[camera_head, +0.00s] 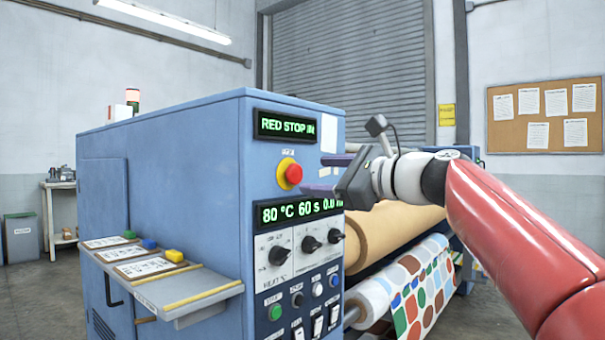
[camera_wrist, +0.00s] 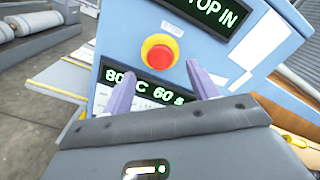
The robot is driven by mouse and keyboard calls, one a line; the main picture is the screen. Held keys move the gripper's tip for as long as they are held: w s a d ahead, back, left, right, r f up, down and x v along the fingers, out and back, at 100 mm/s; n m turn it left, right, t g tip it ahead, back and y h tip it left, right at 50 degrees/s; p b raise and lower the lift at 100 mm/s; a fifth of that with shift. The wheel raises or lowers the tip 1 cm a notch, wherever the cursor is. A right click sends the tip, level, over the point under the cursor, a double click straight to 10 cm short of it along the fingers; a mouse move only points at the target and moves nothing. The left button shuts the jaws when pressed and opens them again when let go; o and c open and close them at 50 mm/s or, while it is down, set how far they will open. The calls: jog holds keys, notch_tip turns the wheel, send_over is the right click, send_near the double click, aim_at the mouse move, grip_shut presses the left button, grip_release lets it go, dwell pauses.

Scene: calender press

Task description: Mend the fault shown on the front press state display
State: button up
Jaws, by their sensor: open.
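The front press state display (camera_head: 287,125) reads "RED STOP IN" in green letters. It also shows in the wrist view, partly cut off (camera_wrist: 228,20). Below it is the red stop button (camera_head: 289,173) on a yellow base; in the wrist view the button (camera_wrist: 160,53) is ahead of my fingers. A second display (camera_head: 300,210) reads "80 °C 60 s" and a partly hidden value. My gripper (camera_head: 325,175) is at the right of the button in the head view, apart from it. In the wrist view its two purple fingers (camera_wrist: 163,82) are open with nothing between them.
Below the displays are black knobs (camera_head: 310,243), switches and a green button (camera_head: 275,311). A side shelf (camera_head: 200,287) holds cards with coloured blocks. Rollers with brown material (camera_head: 400,230) and patterned cloth (camera_head: 420,290) lie right of the panel, below my arm.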

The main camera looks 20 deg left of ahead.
aim_at(297, 174)
jog(key=p+x, duration=0.1)
jog(key=x, duration=0.4)
jog(key=shift+w+a, duration=0.1)
jog(key=shift+a, duration=0.1)
